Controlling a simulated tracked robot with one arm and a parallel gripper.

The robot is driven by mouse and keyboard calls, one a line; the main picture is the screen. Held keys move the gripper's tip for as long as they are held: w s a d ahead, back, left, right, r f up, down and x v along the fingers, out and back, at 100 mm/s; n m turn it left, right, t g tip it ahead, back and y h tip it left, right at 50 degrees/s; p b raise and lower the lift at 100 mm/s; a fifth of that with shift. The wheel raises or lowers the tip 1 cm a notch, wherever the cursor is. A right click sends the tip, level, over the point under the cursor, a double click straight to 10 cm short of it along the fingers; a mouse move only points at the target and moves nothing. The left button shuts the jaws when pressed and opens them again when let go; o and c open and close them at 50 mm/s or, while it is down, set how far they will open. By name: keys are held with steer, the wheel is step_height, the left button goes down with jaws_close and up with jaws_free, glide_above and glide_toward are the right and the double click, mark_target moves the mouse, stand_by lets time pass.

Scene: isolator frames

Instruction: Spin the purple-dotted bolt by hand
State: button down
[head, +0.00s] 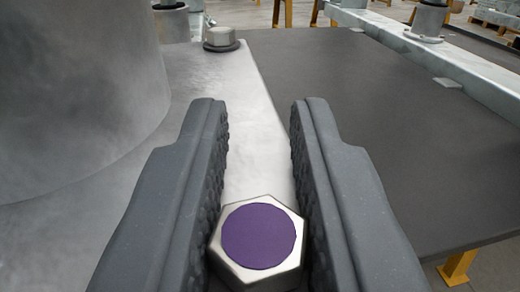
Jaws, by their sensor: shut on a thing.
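The purple-dotted bolt (258,236) is at the bottom middle of the head view. Its head is a silver hexagon with a round purple dot on top. My gripper (258,130) has its two dark grey, rough-padded fingers on either side of the bolt head. The fingers are shut on the bolt head, with their tips reaching past it over the metal plate. The bolt's shank and the lower part of its head are hidden.
The bolt sits on a light metal plate (262,95). Another bolt (221,39) stands at the plate's far end. A large grey cylinder (75,90) rises at the left. A flat dark panel (400,130) lies to the right, with a galvanised beam (440,60) beyond it.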

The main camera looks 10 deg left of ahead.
stand_by(0.4)
steer(key=c, duration=1.3)
jaws_free()
steer(key=p+v, duration=0.2)
steer(key=v, duration=1.1)
steer(key=shift+s, duration=0.35)
